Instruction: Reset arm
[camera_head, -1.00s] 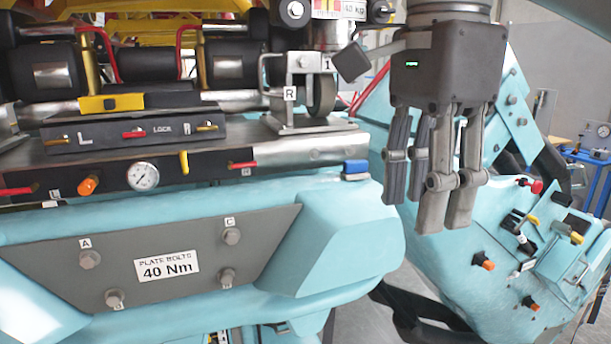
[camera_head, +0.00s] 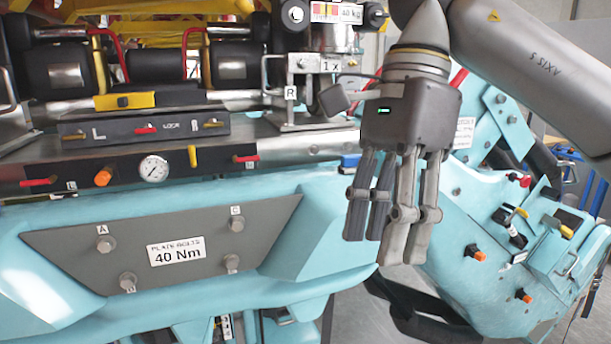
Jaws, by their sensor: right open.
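My right gripper (camera_head: 385,252) hangs fingers-down in front of the right end of the turquoise coaster train body (camera_head: 330,215). Its dark housing shows a small green light. Its fingers are open, with nothing between them. The grey arm link above it comes in from the upper right. My left gripper is not in view.
A grey plate (camera_head: 70,235) with several bolts and a 40 Nm label is on the train's front. Above it are a pressure gauge (camera_head: 153,169), a lever panel (camera_head: 145,128) and a wheel bracket (camera_head: 291,92). A turquoise control panel (camera_head: 535,255) with knobs stands at right.

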